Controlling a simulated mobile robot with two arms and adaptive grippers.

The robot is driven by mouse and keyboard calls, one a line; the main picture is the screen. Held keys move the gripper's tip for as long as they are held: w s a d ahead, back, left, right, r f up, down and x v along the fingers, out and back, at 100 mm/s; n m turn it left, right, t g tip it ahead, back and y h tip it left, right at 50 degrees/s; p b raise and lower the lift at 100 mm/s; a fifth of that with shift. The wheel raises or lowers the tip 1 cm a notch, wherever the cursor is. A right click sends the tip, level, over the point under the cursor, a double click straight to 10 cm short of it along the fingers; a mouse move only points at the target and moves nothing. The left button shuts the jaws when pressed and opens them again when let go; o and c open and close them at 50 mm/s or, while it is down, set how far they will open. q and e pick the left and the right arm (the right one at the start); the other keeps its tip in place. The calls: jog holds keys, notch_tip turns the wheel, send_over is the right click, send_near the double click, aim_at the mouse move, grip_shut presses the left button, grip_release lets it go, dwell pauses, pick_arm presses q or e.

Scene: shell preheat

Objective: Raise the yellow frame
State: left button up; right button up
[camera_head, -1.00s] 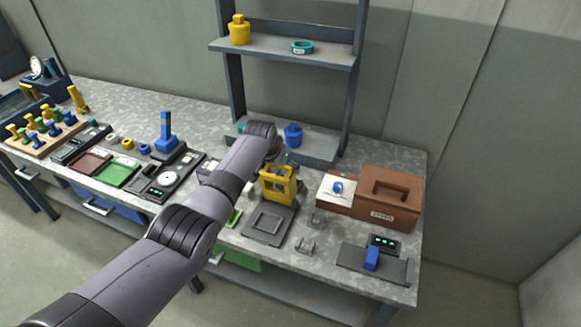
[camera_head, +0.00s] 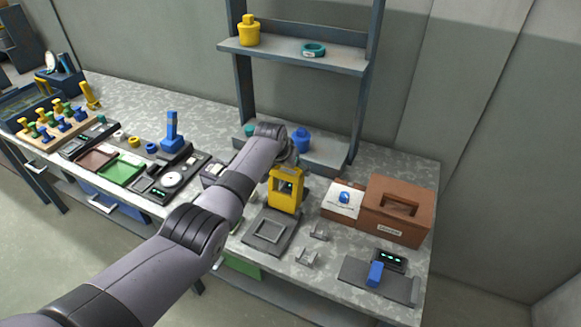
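The yellow frame (camera_head: 286,190) stands roughly upright at the back of a dark grey base plate (camera_head: 252,239) on the workbench. A small dark display with green lights shows through its opening. My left arm comes in from the lower left, and its wrist is bent down just behind and above the frame. The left gripper is mostly hidden behind the wrist and the frame's top. Its fingers cannot be made out, nor whether they touch the frame. My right gripper is not in view.
A brown box (camera_head: 412,232) with a white card and blue knob stands right of the frame. A grey plate with a blue lever (camera_head: 375,273) lies at the front right. A shelf rack (camera_head: 290,55) rises behind. Small grey brackets (camera_head: 307,257) lie near the base plate.

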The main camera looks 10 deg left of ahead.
pick_arm(q)
jog(key=shift+w+d+r, duration=0.1)
jog(key=shift+w+r, duration=0.1)
jog(key=shift+r, duration=0.15)
jog(key=o, duration=1.2)
jog(key=shift+o, duration=1)
jog(key=shift+f, duration=0.2)
jog(key=shift+s, duration=0.1)
jog(key=v, duration=1.1)
jog(key=shift+s+r, duration=0.2)
jog(key=shift+r, duration=0.15)
